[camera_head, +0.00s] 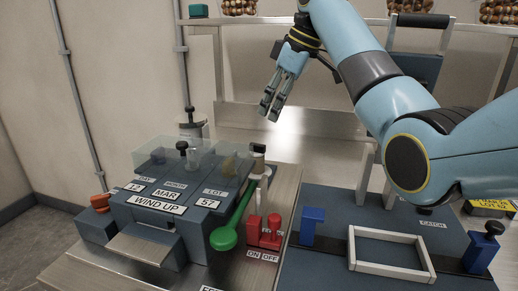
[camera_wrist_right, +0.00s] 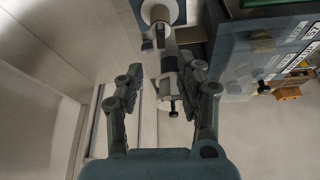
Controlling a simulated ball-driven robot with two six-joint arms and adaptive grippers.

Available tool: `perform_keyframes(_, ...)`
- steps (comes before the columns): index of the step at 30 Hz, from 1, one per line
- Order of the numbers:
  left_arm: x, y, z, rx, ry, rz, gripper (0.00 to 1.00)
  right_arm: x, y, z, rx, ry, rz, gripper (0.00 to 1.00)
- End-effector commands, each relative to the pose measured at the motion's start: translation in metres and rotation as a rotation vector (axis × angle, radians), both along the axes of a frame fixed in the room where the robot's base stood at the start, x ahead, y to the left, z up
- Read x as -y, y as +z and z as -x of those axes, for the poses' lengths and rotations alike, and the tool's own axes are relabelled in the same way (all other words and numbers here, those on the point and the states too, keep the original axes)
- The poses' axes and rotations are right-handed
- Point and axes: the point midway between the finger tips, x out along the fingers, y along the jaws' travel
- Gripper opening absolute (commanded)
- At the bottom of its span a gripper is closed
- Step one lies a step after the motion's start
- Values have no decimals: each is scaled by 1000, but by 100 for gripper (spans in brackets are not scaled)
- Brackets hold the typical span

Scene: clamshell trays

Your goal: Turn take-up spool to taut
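My right gripper (camera_head: 271,108) hangs in the air behind and above the blue-grey machine labelled WIND UP (camera_head: 157,204), fingers pointing down. In the right wrist view its two fingers (camera_wrist_right: 163,80) are spread apart, with nothing gripped. A pale cylindrical part with a dark knob (camera_wrist_right: 173,107) shows between and beyond the fingers. A white roll (camera_wrist_right: 160,12) shows at the top of that view. Either may be the take-up spool; I cannot tell which. My left gripper is not in view.
A clear cover (camera_head: 160,150) sits over the machine top. A green-ended lever (camera_head: 224,238) and red ON/OFF switches (camera_head: 264,232) are at its right. Further right is a dark panel with a pale rectangular frame (camera_head: 390,269) and blue blocks (camera_head: 313,215).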

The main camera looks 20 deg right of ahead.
Motion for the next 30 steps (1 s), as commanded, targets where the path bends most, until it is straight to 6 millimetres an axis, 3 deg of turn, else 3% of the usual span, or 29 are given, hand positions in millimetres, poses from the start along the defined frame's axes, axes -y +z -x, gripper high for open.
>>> perform_keyframes(15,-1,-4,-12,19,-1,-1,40,-25,-83,-22,-1,-2,0,37)
perform_keyframes(27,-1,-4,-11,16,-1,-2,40,-29,-93,-25,0,-1,0,37)
perform_keyframes(30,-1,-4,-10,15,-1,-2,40,-28,-93,-25,0,-2,0,26)
